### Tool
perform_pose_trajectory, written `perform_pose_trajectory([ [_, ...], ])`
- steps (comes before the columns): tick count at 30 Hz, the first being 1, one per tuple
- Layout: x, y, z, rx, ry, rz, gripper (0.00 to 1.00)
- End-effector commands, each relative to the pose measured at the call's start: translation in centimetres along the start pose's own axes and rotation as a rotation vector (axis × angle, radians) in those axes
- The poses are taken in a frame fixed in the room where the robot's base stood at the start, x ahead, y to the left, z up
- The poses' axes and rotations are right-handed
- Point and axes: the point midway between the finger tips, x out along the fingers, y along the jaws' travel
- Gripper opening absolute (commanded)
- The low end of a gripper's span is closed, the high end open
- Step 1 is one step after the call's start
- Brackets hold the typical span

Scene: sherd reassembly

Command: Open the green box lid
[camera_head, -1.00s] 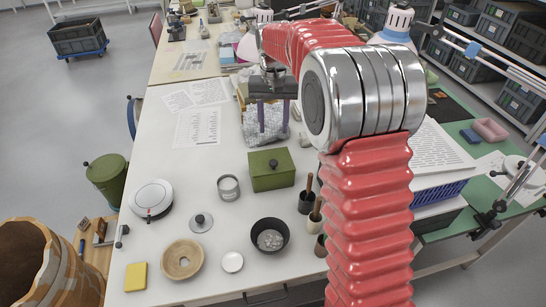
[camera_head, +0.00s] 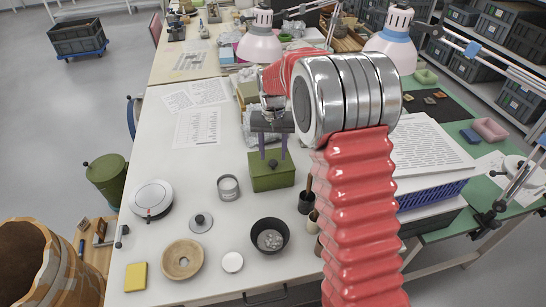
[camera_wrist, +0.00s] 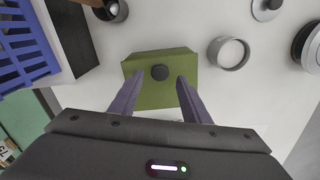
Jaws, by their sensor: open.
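The green box (camera_head: 271,180) stands on the white table with its lid on. A dark round knob (camera_head: 273,163) sits in the middle of the lid. In the wrist view the green box (camera_wrist: 157,90) is ahead of the fingers, and its knob (camera_wrist: 160,72) shows between and beyond the fingertips. My gripper (camera_head: 273,155) is open and empty, with its two purple fingers pointing down over the box in the head view. In the wrist view my gripper (camera_wrist: 158,82) has its fingers apart, one on each side of the knob's line. I cannot tell the exact height above the lid.
A grey metal ring-shaped can (camera_head: 228,187) stands left of the box. A black bowl (camera_head: 270,236) with sherds is in front, and dark cups with wooden-handled tools (camera_head: 306,201) stand to the right. A blue crate (camera_head: 430,194) lies farther right.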

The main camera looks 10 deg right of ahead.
Motion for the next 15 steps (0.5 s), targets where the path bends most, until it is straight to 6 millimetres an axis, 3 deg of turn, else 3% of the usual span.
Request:
perform_pose_trajectory([
  [6,2.1,0.0,0.0,0.000,-0.001,0.000,0.43],
  [15,2.4,0.0,0.0,0.001,-0.001,0.000,0.43],
])
